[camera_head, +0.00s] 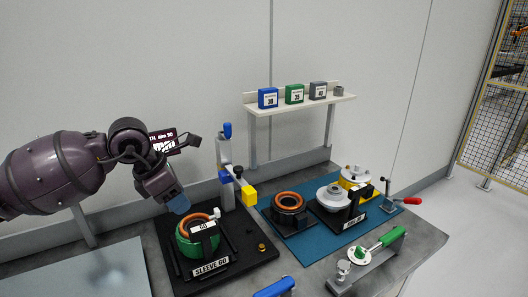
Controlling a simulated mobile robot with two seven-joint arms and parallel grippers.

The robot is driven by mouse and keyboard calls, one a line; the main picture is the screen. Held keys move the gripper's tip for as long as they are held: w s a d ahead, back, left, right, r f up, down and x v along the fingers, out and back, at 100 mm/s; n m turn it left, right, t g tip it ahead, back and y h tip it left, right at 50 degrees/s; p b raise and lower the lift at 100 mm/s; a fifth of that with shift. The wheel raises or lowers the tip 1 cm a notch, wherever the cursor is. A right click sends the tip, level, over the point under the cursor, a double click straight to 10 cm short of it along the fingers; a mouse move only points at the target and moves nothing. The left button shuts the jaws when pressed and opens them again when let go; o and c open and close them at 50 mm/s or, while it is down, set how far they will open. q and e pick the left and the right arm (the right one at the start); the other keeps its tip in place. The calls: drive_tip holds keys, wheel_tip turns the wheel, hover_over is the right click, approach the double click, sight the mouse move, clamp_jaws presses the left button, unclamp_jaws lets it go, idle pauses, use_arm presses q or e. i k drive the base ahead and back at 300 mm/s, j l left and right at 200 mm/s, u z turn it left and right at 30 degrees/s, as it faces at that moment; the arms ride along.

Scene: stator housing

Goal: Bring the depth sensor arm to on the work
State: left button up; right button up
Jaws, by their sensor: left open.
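The depth sensor arm appears to be the part on the grey post (225,165) with a blue knob on top. The arm reaches forward right from the post and bears a yellow block (249,195) at its end. The block is to the right of the green stator housing (199,244), which sits in the black "SLEEVE 60" fixture with a copper-coloured ring at its top. My left gripper (178,204) is left of the post, above and behind the housing, pointing down right. It is open, and nothing shows between its fingers. My right gripper is not in view.
A blue mat (300,247) to the right holds a copper-ringed part (288,201), a grey flanged part (333,196) and a yellow part (356,176). A toggle clamp (400,201) and a green-handled tool (380,245) stand at right. A shelf (300,104) with boxes is behind.

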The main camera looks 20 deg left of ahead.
sight(249, 196)
drive_tip(key=k+l, duration=0.8)
drive_tip(key=l, duration=0.1)
